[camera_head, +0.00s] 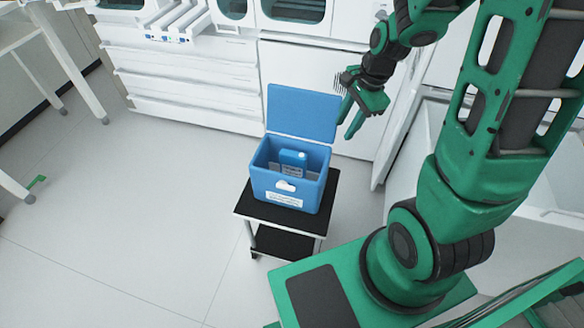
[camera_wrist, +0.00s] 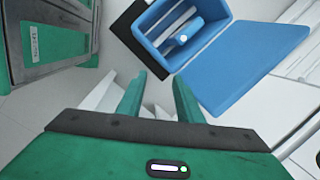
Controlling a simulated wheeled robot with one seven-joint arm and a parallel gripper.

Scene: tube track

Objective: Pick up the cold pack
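The cold pack (camera_head: 293,160) is a blue pack with a pale label, standing inside the blue cool box (camera_head: 284,187). The box's lid (camera_head: 303,113) is open and stands up at the back. In the wrist view the cold pack (camera_wrist: 183,40) shows inside the box (camera_wrist: 157,47), partly hidden by the walls. My gripper (camera_head: 355,120) is to the right of the lid, apart from the box. In the wrist view my gripper (camera_wrist: 160,95) has its two green fingers spread with nothing between them.
The box stands on a small cart (camera_head: 323,215) with a black top. White drawers (camera_head: 190,85) and cabinets line the back. A white table stands at the left. The floor (camera_head: 110,220) left of the cart is clear. The open lid (camera_wrist: 240,65) lies near my gripper's right finger.

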